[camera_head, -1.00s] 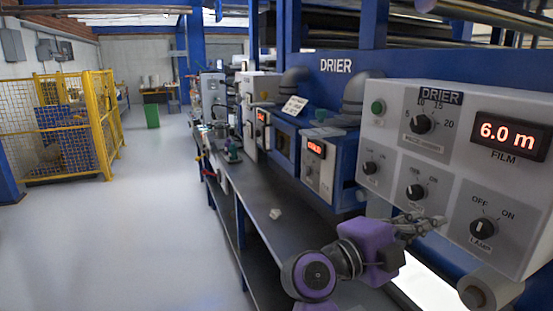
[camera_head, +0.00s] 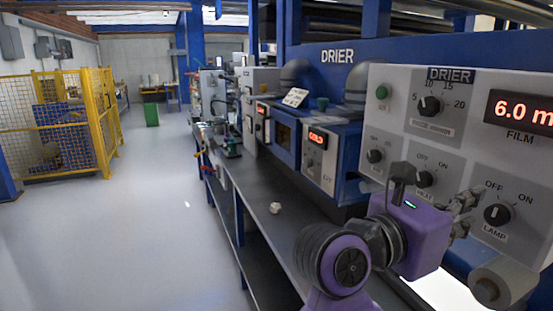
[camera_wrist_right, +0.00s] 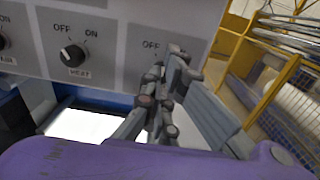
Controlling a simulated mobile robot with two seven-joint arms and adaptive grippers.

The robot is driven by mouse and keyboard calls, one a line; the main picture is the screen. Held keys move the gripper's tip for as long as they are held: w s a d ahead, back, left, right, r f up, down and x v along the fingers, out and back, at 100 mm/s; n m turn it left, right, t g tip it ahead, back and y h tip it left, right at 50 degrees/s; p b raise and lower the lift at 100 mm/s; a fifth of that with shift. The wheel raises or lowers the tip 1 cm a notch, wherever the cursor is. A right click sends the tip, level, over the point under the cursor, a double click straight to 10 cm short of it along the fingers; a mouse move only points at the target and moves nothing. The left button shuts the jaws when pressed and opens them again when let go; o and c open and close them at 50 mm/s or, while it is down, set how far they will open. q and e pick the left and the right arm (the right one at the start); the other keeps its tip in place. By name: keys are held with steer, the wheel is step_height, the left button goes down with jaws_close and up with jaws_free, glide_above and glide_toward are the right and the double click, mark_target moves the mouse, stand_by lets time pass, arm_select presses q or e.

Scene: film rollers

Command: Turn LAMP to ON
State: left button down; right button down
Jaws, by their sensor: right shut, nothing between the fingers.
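The LAMP knob (camera_head: 497,214) is a round black dial on the lower right of the white DRIER panel. OFF is printed at its upper left and ON at its upper right. Its white mark is small, and I cannot tell its exact angle. My right gripper (camera_head: 470,200) is shut and empty, just left of the knob, its fingertips close to it. I cannot tell whether they touch. In the right wrist view the fingers (camera_wrist_right: 172,65) cover the LAMP knob, leaving an OFF label showing. My left gripper is not in view.
The HEAT knob (camera_head: 424,179) is left of LAMP, behind my right wrist; another knob (camera_head: 375,156) is farther left. The dial (camera_head: 429,105) and the red film display (camera_head: 521,112) are above. A pale roller end (camera_head: 495,287) juts out below LAMP. Open floor lies at left.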

mark_target(496, 215)
steer(key=x, duration=0.6)
steer(key=shift+r, duration=0.15)
steer(key=shift+s+d, duration=0.1)
stand_by(0.8)
steer(key=shift+s+d+p, duration=0.2)
steer(key=shift+s+p, duration=0.15)
steer(key=shift+p, duration=0.05)
steer(key=shift+s+d+f, duration=0.3)
steer(key=shift+f, duration=0.05)
stand_by(0.5)
